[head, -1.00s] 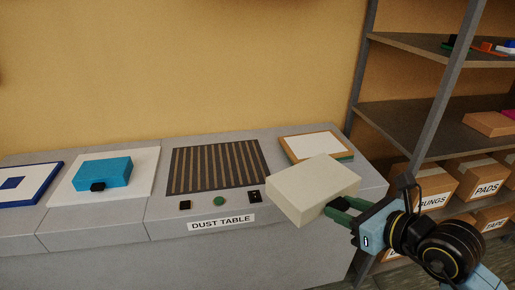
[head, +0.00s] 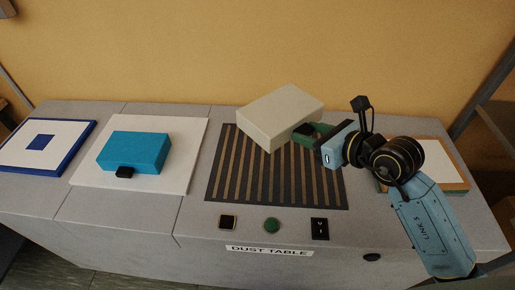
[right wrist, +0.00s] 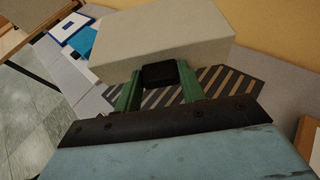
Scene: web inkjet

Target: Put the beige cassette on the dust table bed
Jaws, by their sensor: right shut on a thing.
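The beige cassette (head: 276,118) is a pale box, held over the far part of the dust table bed in the head view. The bed (head: 232,188) is a dark striped panel set in the grey counter. My right gripper (head: 305,132) has green fingers and is shut on the cassette, at its black tab. In the right wrist view the cassette (right wrist: 165,38) sits ahead of the fingers (right wrist: 160,82), with the striped bed (right wrist: 214,80) beyond. The cassette looks raised above the bed; the gap is hard to judge. My left gripper is out of view.
A blue cassette (head: 134,150) with a black tab lies on a white plate (head: 180,175) to the left. A blue-framed board (head: 75,155) is further left. A wood-edged white pad (head: 448,165) lies right of the bed, partly behind my arm. Buttons (head: 271,225) line the front.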

